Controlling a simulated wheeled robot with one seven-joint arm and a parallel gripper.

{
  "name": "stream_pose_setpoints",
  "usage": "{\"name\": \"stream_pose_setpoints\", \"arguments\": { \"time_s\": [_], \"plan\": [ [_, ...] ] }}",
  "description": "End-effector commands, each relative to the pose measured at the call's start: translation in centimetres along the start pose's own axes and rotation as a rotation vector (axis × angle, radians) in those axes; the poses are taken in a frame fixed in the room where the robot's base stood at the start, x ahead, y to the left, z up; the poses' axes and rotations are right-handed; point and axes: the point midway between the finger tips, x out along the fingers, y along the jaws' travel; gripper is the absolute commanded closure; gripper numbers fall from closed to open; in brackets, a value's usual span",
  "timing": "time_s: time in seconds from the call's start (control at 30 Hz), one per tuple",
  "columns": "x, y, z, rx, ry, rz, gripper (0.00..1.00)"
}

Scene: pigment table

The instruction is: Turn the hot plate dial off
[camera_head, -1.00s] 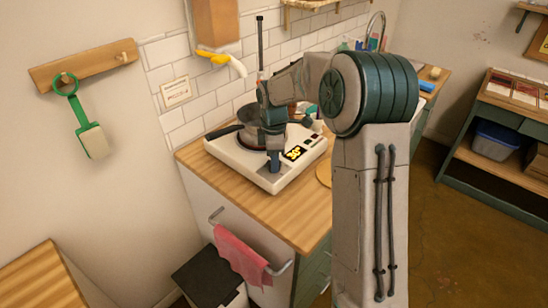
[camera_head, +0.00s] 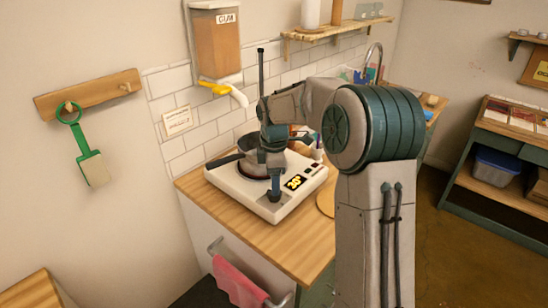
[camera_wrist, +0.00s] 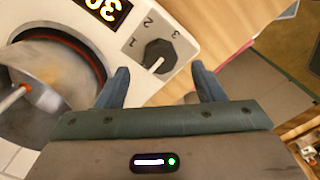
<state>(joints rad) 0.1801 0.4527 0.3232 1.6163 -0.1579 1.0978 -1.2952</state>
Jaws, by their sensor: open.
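The white hot plate (camera_head: 222,180) stands on the wooden counter. Its dark dial (camera_wrist: 157,56) shows in the wrist view on a grey panel marked 1, 2 and 3. A white pointer line shows on the dial's lower part, on the side away from the numbers. My gripper (camera_wrist: 160,73) is open, with one finger on each side of the dial's near edge; I cannot tell whether either touches it.
A grey pan (camera_head: 252,158) sits on the heating ring, close to my gripper; it also shows in the wrist view (camera_wrist: 50,95). The lit display (camera_head: 295,182) reads 30. Small containers stand behind the hot plate. The counter front (camera_head: 260,234) is clear.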

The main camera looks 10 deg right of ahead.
Motion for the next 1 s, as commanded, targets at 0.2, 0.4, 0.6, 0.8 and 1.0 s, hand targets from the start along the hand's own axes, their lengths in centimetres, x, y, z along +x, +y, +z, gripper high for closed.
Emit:
{"name": "stream_pose_setpoints", "arguments": {
  "time_s": [0.2, 0.4, 0.6, 0.8, 1.0],
  "plan": [
    [-5.2, 0.1, -0.1, 0.001, 0.002, 0.006, 0.38],
    [-8.7, 0.1, -0.1, 0.000, 0.001, 0.005, 0.38],
    [-10.1, 0.0, -0.1, -0.001, 0.001, 0.002, 0.38],
    [-10.2, 0.0, -0.1, -0.001, 0.001, 0.001, 0.38],
    [-10.4, -0.4, -0.1, 0.017, -0.002, 0.006, 0.38]
  ]
}}
